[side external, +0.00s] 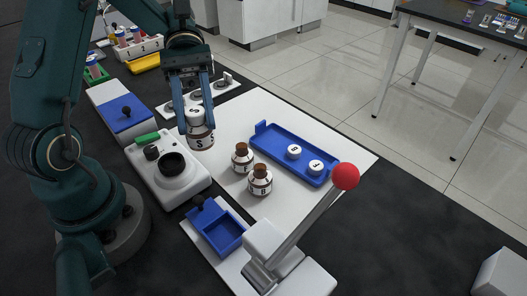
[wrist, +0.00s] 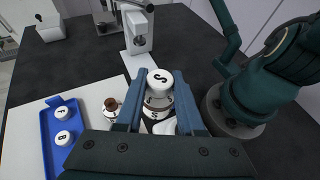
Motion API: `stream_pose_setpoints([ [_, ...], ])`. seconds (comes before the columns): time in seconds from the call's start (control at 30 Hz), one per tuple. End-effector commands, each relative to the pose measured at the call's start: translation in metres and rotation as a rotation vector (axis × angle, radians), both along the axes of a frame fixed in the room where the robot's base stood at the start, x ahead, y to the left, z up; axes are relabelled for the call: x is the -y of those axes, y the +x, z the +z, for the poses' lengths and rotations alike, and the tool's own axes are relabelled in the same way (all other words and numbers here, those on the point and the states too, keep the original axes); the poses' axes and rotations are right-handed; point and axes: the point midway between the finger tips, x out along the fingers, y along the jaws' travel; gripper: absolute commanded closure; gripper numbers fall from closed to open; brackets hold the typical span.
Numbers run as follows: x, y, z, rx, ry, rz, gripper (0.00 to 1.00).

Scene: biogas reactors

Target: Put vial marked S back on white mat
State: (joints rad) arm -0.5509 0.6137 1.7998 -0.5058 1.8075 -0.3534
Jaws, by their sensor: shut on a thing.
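In the wrist view the vial's S cap (wrist: 160,78) shows between the blue fingers of my gripper (wrist: 159,85). Its base appears close to the mat, but I cannot tell whether it touches. Two vials with brown stoppers, one marked B (side external: 260,182) and one with its label partly turned away (side external: 242,158), stand on the mat.
A blue tray (side external: 265,145) with two white caps lies on the mat. A white device with a black well (side external: 172,165) stands left of it. A red-knobbed lever (side external: 346,177) and a blue open box (side external: 215,228) are at the front. The mat's back right is clear.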

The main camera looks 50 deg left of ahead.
Motion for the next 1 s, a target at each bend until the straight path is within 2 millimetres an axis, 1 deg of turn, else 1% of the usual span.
stream_pose_setpoints([
  [0.1,0.012,0.031,-0.003,0.006,0.003,0.115,1.0],
  [0.2,0.02,0.056,-0.004,0.004,-0.001,0.213,1.0],
  [0.33,0.028,0.077,-0.005,-0.004,-0.006,0.298,1.0],
  [0.4,0.036,0.081,-0.008,-0.009,-0.009,0.317,1.0],
  [0.47,0.046,0.081,-0.013,-0.012,-0.01,0.32,1.0],
  [0.8,0.118,0.074,-0.057,-0.011,-0.007,0.315,1.0],
  [0.9,0.133,0.074,-0.067,-0.01,-0.007,0.316,1.0],
  [1.0,0.141,0.074,-0.072,-0.008,-0.007,0.319,1.0],
])
